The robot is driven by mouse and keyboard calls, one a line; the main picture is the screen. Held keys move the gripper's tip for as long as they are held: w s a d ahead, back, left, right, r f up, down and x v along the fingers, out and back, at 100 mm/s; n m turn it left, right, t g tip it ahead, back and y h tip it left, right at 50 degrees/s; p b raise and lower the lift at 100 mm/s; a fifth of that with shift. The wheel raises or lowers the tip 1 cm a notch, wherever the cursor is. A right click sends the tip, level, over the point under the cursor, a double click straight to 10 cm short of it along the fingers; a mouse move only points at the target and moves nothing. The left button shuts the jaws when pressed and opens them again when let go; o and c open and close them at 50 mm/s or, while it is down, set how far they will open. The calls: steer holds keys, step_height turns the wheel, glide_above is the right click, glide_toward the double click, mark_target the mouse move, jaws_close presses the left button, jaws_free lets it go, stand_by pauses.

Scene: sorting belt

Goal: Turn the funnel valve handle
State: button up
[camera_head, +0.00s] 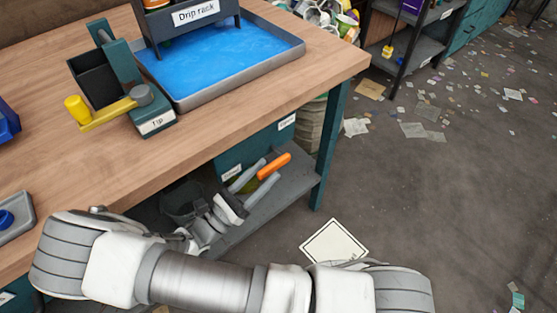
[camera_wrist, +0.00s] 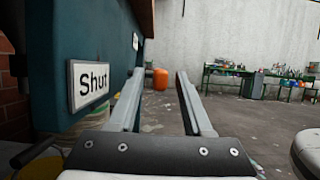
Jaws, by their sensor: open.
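An orange handle (camera_head: 275,165), apparently the valve handle, sticks out beside the teal panel under the bench. It shows between the fingertips in the wrist view (camera_wrist: 160,79). My gripper (camera_head: 271,170) is open, its two grey fingers pointing at the handle. Whether the handle lies between the fingertips or just beyond them, I cannot tell. The funnel itself cannot be made out.
The wooden bench top (camera_head: 225,125) overhangs my gripper; a teal leg (camera_head: 329,145) and a grey lower shelf (camera_head: 292,190) are close by. On top are a blue tray (camera_head: 296,48) with a drip rack and a yellow lever (camera_head: 105,114) labelled "Tip". Open floor lies right, littered with paper.

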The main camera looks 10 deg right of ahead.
mark_target(277, 161)
steer(key=shift+b+x, duration=0.4)
steer(key=shift+x, duration=2.3)
jaws_close()
